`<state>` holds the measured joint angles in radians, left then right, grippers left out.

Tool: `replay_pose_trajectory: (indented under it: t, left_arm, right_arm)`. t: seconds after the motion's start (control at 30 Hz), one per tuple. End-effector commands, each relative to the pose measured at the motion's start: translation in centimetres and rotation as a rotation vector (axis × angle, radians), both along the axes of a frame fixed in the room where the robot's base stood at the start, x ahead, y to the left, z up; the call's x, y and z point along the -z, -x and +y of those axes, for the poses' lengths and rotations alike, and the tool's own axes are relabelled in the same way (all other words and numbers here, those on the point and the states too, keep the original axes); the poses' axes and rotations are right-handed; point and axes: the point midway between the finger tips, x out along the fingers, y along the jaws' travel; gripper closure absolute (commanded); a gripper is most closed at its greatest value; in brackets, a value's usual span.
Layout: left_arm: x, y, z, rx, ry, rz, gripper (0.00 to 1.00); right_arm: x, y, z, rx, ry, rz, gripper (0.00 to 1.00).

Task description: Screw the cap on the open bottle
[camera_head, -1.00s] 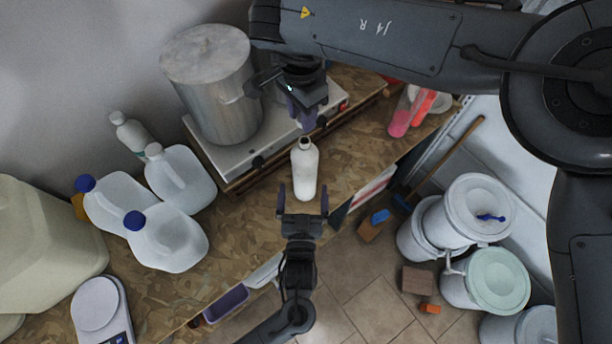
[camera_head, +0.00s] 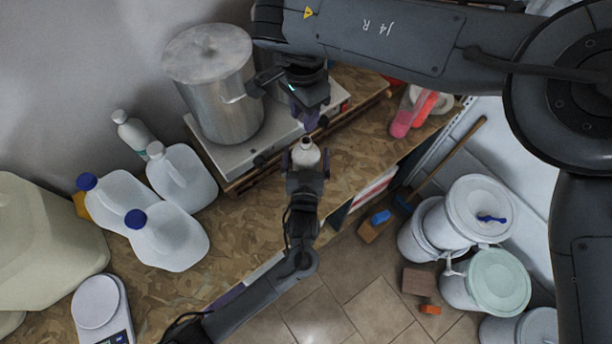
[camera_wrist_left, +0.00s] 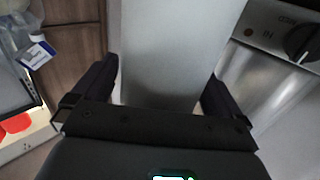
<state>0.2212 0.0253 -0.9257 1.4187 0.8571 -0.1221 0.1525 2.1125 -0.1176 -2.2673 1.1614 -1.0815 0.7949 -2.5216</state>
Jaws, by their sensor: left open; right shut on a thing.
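The open white bottle (camera_head: 306,154) stands upright on the bench in front of the hotplate, its dark mouth facing up. In the left wrist view the bottle (camera_wrist_left: 170,50) fills the space between the fingers. My left gripper (camera_head: 306,166) is open, with one finger on each side of the bottle, and hides its lower part in the head view. My right gripper (camera_head: 305,118) points down just above and behind the bottle mouth. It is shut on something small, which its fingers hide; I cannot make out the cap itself.
A large metal pot (camera_head: 215,90) stands on the hotplate (camera_head: 240,155) behind the bottle. White jugs (camera_head: 168,238) and a small white bottle (camera_head: 132,131) stand to the left. Pink bottles (camera_head: 404,118) are at the right. White buckets (camera_head: 470,210) stand on the floor.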

Motion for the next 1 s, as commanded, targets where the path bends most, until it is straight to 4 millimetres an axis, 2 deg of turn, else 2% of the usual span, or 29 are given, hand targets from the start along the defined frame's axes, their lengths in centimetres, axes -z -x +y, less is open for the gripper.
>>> replay_pose_trajectory:
  t: [0.2,0.5,0.9,0.97,1.0]
  left_arm:
    - [-0.01,-0.93,-0.03,0.000,0.001,0.001,0.00]
    - [-0.02,-0.98,-0.02,-0.001,0.001,0.000,0.02]
    - [-0.02,-0.96,-0.01,0.000,0.001,0.000,0.63]
    - [-0.02,-0.96,-0.02,0.000,0.001,0.000,0.72]
    - [-0.02,-0.96,-0.02,0.000,0.001,0.000,0.73]
  right_arm:
    - [0.00,0.00,0.00,0.000,0.000,0.000,0.93]
    - [0.00,0.01,0.01,0.000,0.000,0.000,0.93]
    - [0.00,0.00,0.00,0.000,0.000,0.000,0.93]
    - [0.00,0.00,0.00,0.000,0.000,0.000,0.93]
    - [0.00,0.00,0.00,0.000,0.000,0.000,0.93]
